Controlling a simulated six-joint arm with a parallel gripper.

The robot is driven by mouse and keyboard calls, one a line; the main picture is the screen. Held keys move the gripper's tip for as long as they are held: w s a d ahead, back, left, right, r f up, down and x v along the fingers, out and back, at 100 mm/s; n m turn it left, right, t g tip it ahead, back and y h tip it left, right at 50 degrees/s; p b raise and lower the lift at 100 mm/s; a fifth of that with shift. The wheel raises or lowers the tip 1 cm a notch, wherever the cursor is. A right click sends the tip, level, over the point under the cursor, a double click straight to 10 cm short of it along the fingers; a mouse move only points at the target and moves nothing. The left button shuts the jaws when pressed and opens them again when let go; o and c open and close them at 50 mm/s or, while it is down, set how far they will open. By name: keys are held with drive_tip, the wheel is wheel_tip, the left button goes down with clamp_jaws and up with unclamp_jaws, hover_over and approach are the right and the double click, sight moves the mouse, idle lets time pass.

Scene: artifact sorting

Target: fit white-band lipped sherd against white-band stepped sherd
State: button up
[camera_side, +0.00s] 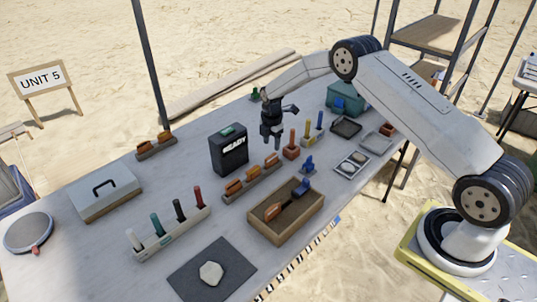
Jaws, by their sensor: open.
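My gripper (272,143) points down above the middle of the table, to the right of the black box marked READY. It is open, with nothing visible between its jaws. Several orange-brown pieces, possibly sherds, stand in a rack (230,198) below and left of it. More orange-brown pieces (155,142) stand in a small rack at the far left edge. White bands, lips and steps are too small to make out, so I cannot tell which pieces are the lipped and stepped sherds. A pale stone-like piece (211,273) lies on a dark mat (185,281) at the front.
The black READY box (229,151) stands close to my gripper. A wooden tray (286,232) holds a brown item and a blue item. A rack of coloured-handled tools (170,241), a grey case (104,194) and a round plate (28,232) stand left. Small trays (376,142) lie right.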

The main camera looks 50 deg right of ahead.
sight(271, 156)
drive_tip(key=shift+f, duration=0.7)
drive_tip(key=shift+f, duration=0.1)
drive_tip(key=shift+w+f, duration=0.1)
drive_tip(key=shift+f, duration=2.4)
clamp_jaws()
